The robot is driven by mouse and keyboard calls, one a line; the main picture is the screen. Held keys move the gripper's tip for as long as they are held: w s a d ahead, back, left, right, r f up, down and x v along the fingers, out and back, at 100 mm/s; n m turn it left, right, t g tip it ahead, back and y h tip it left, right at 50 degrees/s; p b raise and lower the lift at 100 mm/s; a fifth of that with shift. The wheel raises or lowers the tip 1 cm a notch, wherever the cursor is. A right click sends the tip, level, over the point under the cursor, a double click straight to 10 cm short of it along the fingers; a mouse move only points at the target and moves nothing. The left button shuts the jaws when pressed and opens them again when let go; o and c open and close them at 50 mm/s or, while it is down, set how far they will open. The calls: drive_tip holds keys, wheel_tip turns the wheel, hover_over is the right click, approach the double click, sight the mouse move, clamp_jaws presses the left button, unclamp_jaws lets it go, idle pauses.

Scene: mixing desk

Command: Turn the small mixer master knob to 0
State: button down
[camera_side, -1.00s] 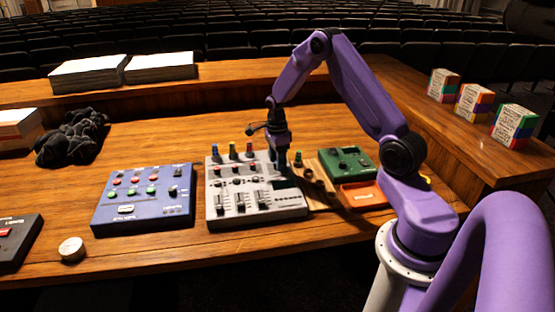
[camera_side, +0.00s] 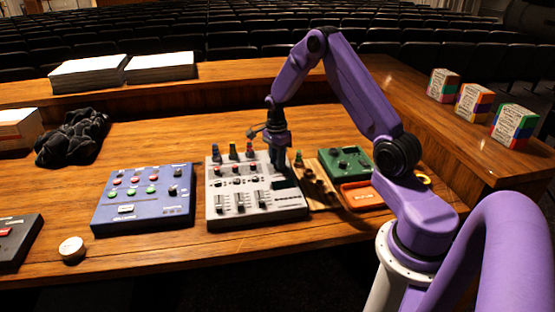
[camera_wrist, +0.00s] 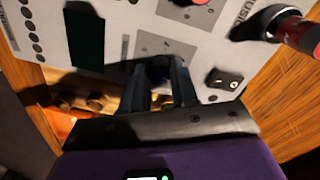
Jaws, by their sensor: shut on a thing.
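The small mixer (camera_side: 257,208) is a light grey panel with sliders, small knobs and plugs, lying on the desk. My gripper (camera_side: 279,168) points down at its upper right part, just above the dark display (camera_side: 284,183). In the wrist view, my gripper (camera_wrist: 160,75) has its two dark fingers closed around a dark knob (camera_wrist: 159,62) on a grey square of the panel. I take this to be the master knob. Its pointer and scale are mostly hidden by the fingers. In the side view, the gripper hides the knob.
A black rocker switch (camera_wrist: 222,80) and a red-ended plug (camera_wrist: 292,31) stand close by on the panel. A blue control box (camera_side: 145,197) is to the left. A green box (camera_side: 345,163) and an orange tray (camera_side: 362,195) are to the right. Bare desk lies behind the mixer.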

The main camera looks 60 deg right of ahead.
drive_tip(key=n, duration=0.4)
drive_tip(key=shift+n, duration=0.4)
drive_tip(key=n, duration=0.3)
drive_tip(key=shift+n, duration=0.3)
drive_tip(key=n, duration=0.4)
drive_tip(key=shift+h, duration=0.3)
drive_tip(key=n, duration=0.8)
drive_tip(key=shift+n+t, duration=0.3)
drive_tip(key=n, duration=0.3)
drive_tip(key=shift+n, duration=0.4)
drive_tip(key=n, duration=0.4)
drive_tip(key=shift+n+t, duration=0.3)
drive_tip(key=shift+n, duration=1.8)
